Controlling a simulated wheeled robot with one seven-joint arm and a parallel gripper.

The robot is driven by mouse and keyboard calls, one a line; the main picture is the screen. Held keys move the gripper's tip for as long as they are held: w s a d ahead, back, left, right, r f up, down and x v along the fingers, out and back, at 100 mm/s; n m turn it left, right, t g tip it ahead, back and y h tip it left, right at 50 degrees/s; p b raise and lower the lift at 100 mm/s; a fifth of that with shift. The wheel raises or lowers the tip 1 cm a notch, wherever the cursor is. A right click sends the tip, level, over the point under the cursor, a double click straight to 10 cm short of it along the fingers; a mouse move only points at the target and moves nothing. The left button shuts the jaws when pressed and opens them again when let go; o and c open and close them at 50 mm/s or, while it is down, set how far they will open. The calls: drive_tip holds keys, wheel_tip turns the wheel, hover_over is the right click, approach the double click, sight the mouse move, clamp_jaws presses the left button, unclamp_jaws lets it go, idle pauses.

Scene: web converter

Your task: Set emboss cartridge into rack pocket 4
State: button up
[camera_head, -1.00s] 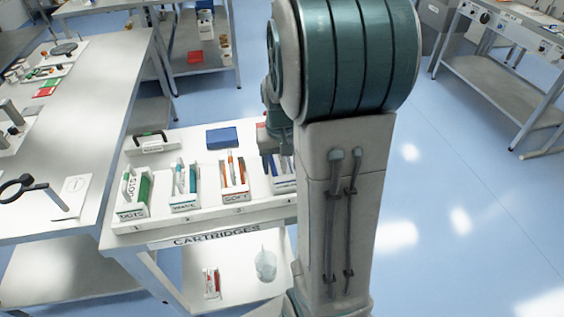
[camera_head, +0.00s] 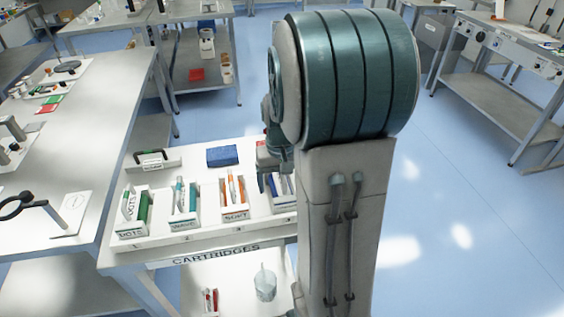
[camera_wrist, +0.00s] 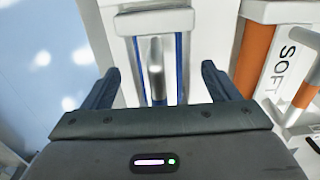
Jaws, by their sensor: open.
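A cartridge with blue edges and a grey bar handle (camera_wrist: 157,65) stands in the white pocket at the right end of the rack, seen from above in the wrist view. In the head view its pocket (camera_head: 284,203) is partly hidden behind my arm. My gripper (camera_wrist: 160,82) is open, with one dark finger on each side of the cartridge's handle and visible gaps between. In the head view my gripper (camera_head: 272,182) hangs over this right-end pocket. The pocket's number and the cartridge's label are not readable, and how deep it sits is unclear.
The orange SOFT cartridge (camera_wrist: 255,55) stands close to the right finger in the wrist view. Teal (camera_head: 180,196) and green (camera_head: 143,208) cartridges fill pockets further left. A blue box (camera_head: 222,156) and a handled holder (camera_head: 152,160) sit behind. The CARTRIDGES table's lower shelf holds a clear container (camera_head: 265,283).

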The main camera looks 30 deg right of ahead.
wheel_tip(320, 180, up, 10)
drive_tip(key=shift+r, duration=0.1)
drive_tip(key=shift+s+a+r, duration=0.1)
drive_tip(key=shift+a+r, duration=0.05)
drive_tip(key=shift+r, duration=0.35)
drive_tip(key=s+a+f+n+t, duration=0.2)
drive_tip(key=s+a+n+t, duration=0.1)
drive_tip(key=s+a, duration=0.8)
drive_tip(key=shift+s+a+f, duration=0.25)
drive_tip(key=shift+s+f, duration=0.1)
drive_tip(key=shift+s, duration=0.35)
